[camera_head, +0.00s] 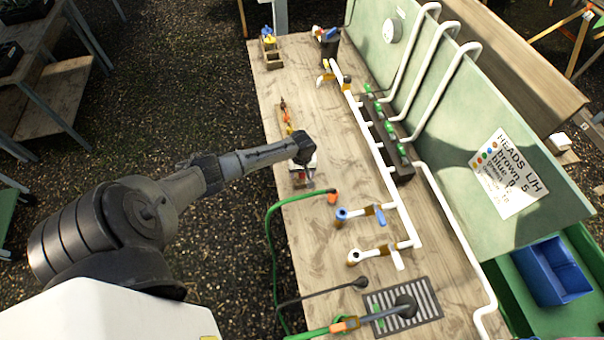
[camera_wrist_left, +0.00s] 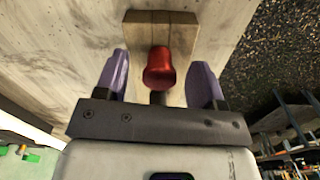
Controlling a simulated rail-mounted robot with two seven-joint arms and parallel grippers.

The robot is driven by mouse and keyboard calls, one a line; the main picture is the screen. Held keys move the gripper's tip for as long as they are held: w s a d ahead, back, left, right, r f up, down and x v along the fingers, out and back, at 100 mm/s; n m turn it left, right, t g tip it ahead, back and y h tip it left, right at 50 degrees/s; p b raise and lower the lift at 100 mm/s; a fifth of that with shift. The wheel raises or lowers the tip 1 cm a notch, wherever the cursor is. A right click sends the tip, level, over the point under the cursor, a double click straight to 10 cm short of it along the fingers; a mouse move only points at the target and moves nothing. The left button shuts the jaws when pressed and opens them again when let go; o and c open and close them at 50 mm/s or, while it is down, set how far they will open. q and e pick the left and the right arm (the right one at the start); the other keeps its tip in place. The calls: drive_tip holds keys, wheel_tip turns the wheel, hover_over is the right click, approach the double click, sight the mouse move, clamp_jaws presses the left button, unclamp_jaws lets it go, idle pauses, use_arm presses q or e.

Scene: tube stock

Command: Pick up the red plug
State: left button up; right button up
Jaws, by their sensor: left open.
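The red plug (camera_wrist_left: 158,68) shows in the left wrist view, on or just in front of a small wooden block (camera_wrist_left: 150,20) on the bench. My left gripper (camera_wrist_left: 160,78) is open, with one purple finger on each side of the plug and a visible gap to both. In the head view my left gripper (camera_head: 308,172) is low over the near left edge of the bench and largely covers the plug and block there. Whether the fingers reach down around the plug is hard to tell. My right gripper is not in view.
White pipework with blue and brown taps (camera_head: 360,214) runs along the bench (camera_head: 330,120) to the right. A green hose (camera_head: 272,225) hangs over the near edge. Tools (camera_head: 285,115) lie farther back. A drain grate (camera_head: 425,293) is at the front.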

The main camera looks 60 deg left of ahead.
use_arm(q)
drive_tip(key=shift+f, duration=0.15)
drive_tip(key=shift+c, duration=0.4)
drive_tip(key=shift+c, duration=0.7)
drive_tip(key=c, duration=0.8)
drive_tip(key=shift+r, duration=0.5)
drive_tip(key=r, duration=0.3)
drive_tip(key=shift+w+d+r, duration=0.15)
drive_tip(key=shift+d+r, duration=0.05)
drive_tip(key=shift+r, duration=0.05)
drive_tip(key=w+d+r, duration=0.1)
drive_tip(key=d+r, duration=0.1)
drive_tip(key=d, duration=0.1)
drive_tip(key=w+d+r, duration=0.2)
drive_tip(key=d, duration=0.1)
drive_tip(key=w+d+r, duration=0.2)
drive_tip(key=d, duration=0.2)
drive_tip(key=shift+w+r, duration=0.1)
drive_tip(key=shift+r, duration=0.2)
